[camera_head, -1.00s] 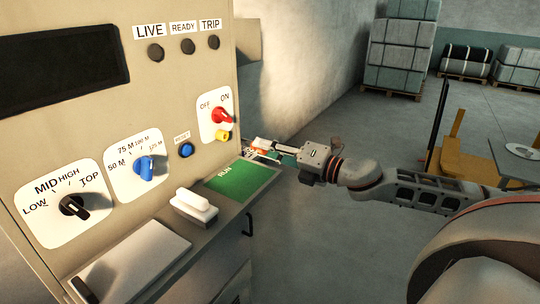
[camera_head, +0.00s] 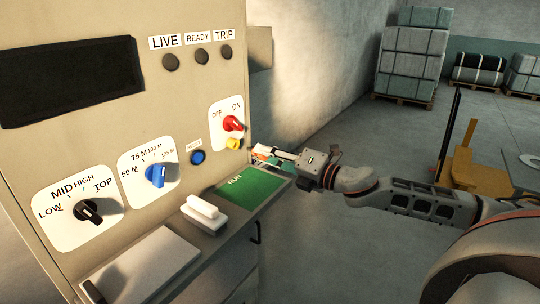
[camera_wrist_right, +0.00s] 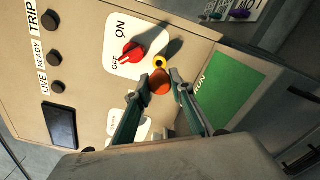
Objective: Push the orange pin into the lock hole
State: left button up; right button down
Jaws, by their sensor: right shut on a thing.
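The orange pin (camera_wrist_right: 159,82) shows in the right wrist view with its rounded end between my right gripper's fingertips. My right gripper (camera_wrist_right: 164,84) is shut on it; in the head view the gripper (camera_head: 264,155) is beside the panel's right edge. The yellow lock piece (camera_wrist_right: 159,62) sits just below the red OFF/ON switch (camera_wrist_right: 132,53), and it also shows in the head view (camera_head: 233,143). In the wrist view the pin appears close to the yellow piece. The hole itself is too small to make out, and I cannot tell whether they touch. My left gripper is not in view.
The cabinet has a blue reset button (camera_head: 198,157), a blue selector (camera_head: 156,174) and a black selector (camera_head: 88,210). A ledge carries a green RUN plate (camera_head: 254,193) and a white handle (camera_head: 203,212) below the gripper. Floor at the right is open, with a yellow cart (camera_head: 462,160).

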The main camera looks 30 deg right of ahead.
aim_at(248, 149)
jog(key=shift+r+p+x, duration=0.25)
jog(key=shift+p+x, duration=0.6)
jog(key=shift+x, duration=0.4)
jog(key=shift+w+a+f, duration=0.2)
jog(key=shift+p+x, duration=0.85)
jog(key=shift+p, duration=0.35)
jog(key=shift+x, duration=0.75)
dwell(0.5)
jog(key=c, duration=1.7)
grip_release()
jog(key=shift+v, duration=0.75)
jog(key=v, duration=1)
jog(key=shift+s, duration=0.2)
jog(key=shift+d, duration=0.1)
